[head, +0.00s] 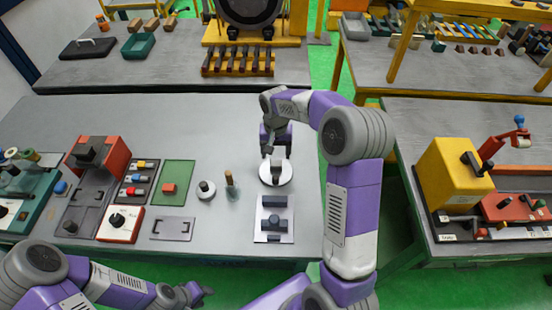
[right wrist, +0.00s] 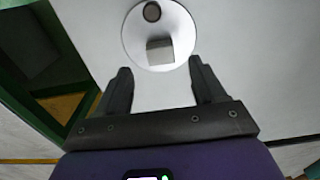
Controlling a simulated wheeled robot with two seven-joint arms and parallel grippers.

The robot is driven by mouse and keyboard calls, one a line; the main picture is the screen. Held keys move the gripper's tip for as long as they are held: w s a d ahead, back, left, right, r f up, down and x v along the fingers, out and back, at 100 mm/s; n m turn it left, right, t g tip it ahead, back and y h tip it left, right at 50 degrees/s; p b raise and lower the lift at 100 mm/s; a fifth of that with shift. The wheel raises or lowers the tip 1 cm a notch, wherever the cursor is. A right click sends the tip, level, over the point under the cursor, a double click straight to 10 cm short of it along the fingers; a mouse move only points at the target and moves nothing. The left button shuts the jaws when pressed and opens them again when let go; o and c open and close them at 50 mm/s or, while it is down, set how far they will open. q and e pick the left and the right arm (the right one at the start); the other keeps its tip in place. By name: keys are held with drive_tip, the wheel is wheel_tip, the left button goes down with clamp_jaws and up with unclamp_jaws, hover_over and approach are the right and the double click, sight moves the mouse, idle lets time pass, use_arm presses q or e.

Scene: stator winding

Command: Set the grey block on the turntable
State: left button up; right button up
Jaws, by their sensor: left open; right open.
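The turntable (head: 275,179) is a white disc near the right end of the front bench; it also shows in the right wrist view (right wrist: 135,42). A grey block (right wrist: 160,51) appears to rest on the disc near its edge, with a dark round knob (right wrist: 152,11) beyond it. My right gripper (head: 277,153) is over the turntable. In the right wrist view its fingers are open, with the block ahead of and between the fingertips and apart from both. In the head view the gripper partly hides the block. My left gripper (head: 197,292) is open and empty at the bottom edge.
Left of the turntable stand a wooden-handled tool (head: 230,184), a small white round base with a dark knob (head: 205,189) and a green mat (head: 178,182). A pale plate with blue-grey parts (head: 273,222) lies in front of the turntable. The bench's back half is largely clear.

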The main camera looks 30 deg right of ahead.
sight(276, 165)
wheel_tip(276, 165, up, 6)
drive_tip(key=shift+p, duration=0.4)
